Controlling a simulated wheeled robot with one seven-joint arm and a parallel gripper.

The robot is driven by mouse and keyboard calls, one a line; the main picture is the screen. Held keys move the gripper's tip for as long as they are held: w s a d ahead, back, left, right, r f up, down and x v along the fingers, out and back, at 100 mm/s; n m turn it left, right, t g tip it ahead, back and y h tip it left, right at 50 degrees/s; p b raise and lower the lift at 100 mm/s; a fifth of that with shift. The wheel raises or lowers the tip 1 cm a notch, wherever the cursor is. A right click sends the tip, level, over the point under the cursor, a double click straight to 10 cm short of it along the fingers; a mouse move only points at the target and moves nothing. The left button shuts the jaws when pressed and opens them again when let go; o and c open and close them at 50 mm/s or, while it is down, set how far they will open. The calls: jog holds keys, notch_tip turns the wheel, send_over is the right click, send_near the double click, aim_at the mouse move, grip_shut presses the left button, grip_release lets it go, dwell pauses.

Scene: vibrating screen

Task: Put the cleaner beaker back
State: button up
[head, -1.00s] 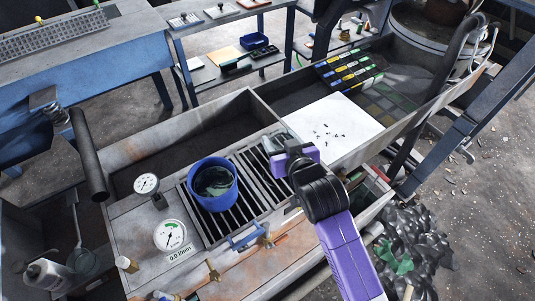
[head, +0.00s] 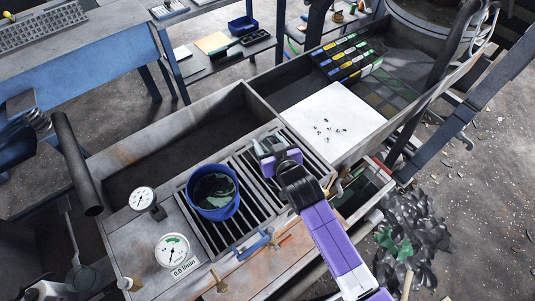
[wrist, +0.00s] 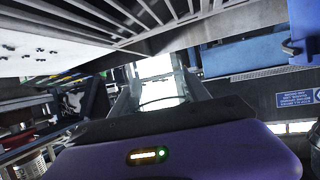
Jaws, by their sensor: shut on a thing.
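My gripper (head: 270,158) is over the right end of the slatted grate (head: 250,202), right of the blue bucket. It is shut on a clear glass beaker (head: 265,144), which shows only as a small pale shape beyond the purple hand. In the wrist view the see-through beaker (wrist: 158,92) sits between the two fingers, with its curved rim visible. Its contents and its height above the grate cannot be told.
The blue bucket (head: 213,208) stands on the grate with dark contents. Two round gauges, one of them at the front (head: 172,251), stand to its left. A white sheet (head: 340,115) with small dark bits lies to the right. A blue valve handle (head: 254,243) sits at the front.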

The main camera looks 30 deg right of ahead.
notch_tip(320, 180, down, 7)
jog(key=shift+f+b, duration=0.15)
jog(key=shift+b, duration=0.15)
jog(key=shift+f, duration=0.2)
jog(key=o, duration=1.7)
jog(key=shift+c, duration=0.2)
jog(key=shift+r, duration=0.2)
jog(key=shift+s, duration=0.15)
jog(key=v, duration=1.1)
jog(key=shift+s+r, duration=0.15)
jog(key=shift+s, duration=0.2)
jog(key=shift+s, duration=0.1)
